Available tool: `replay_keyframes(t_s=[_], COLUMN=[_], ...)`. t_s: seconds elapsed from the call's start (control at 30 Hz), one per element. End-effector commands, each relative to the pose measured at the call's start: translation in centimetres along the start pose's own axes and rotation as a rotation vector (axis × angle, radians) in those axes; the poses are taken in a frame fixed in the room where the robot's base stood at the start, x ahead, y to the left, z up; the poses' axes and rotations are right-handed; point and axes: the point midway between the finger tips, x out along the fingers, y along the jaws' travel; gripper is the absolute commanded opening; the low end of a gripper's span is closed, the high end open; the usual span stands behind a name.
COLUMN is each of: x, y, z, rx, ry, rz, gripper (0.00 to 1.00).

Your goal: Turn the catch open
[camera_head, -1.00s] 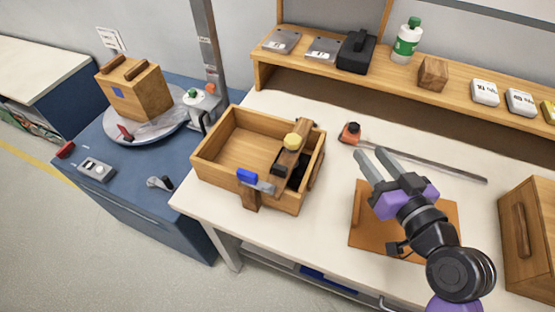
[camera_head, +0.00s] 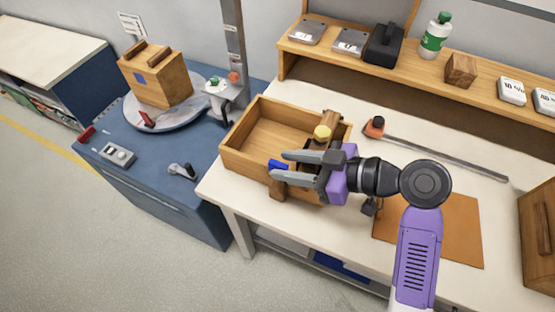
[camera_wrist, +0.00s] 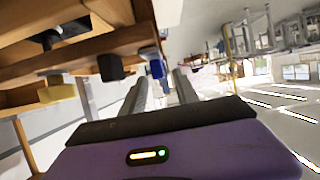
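The catch is a lever with a blue end tab (camera_head: 277,164) on the front wall of an open wooden box (camera_head: 243,160). In the head view the tab shows at the fingertips of my gripper (camera_head: 279,167), which reaches in from the right. The two grey fingers are apart, one above and one below the tab. In the wrist view the blue tab (camera_wrist: 157,67) shows ahead, between the lines of the open fingers (camera_wrist: 160,90). I cannot tell whether either finger touches it. The rest of the lever is mostly hidden behind my gripper.
A yellow knob (camera_head: 322,132) tops the box's right part, close to my gripper. A brown board (camera_head: 440,232) lies on the white table, with a long rod (camera_head: 440,153) behind.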

Motion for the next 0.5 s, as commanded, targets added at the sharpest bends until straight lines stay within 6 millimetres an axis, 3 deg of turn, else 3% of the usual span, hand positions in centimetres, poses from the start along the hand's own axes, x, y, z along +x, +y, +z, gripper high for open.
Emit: replay_keyframes(t_s=[0.2,0.5], x=[2.4,2.9], y=[0.0,0.0], z=[-0.1,0.0], rx=[0.000,0.000], ry=[0.000,0.001], rz=[0.000,0.002], gripper=[0.36,0.36])
